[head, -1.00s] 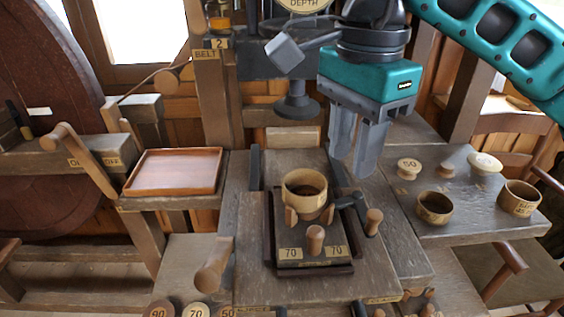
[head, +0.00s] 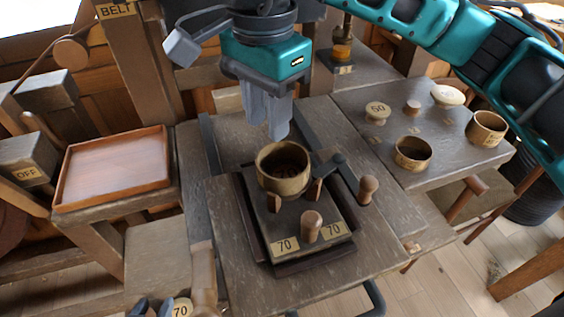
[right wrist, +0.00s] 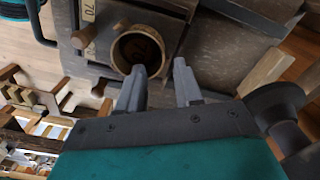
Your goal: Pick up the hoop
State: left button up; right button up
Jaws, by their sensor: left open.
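A wooden hoop (head: 284,181), an open-topped ring, sits between small wooden pegs on a dark fixture (head: 262,222) with two "70" labels. It also shows in the right wrist view (right wrist: 122,60). My right gripper (head: 268,128) points down just behind and above the hoop in the head view. My left gripper (head: 155,306) shows only as fingertips at the bottom edge, by a "70" disc.
A shallow wooden tray (head: 112,170) stands at left. A side table at right holds two other rings (head: 412,153) (head: 487,128), a "50" knob (head: 377,111) and a pale-topped knob (head: 447,95). A peg handle (head: 311,226) stands in front of the hoop.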

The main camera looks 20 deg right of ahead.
aim_at(266, 147)
jog(key=shift+w+a+f+p, duration=0.1)
jog(key=shift+f+p, duration=0.1)
jog(key=shift+f, duration=1.4)
jog(key=shift+a+f+p, duration=0.1)
jog(key=shift+f+p, duration=0.05)
jog(key=shift+f, duration=1.45)
jog(key=shift+c, duration=0.2)
grip_shut()
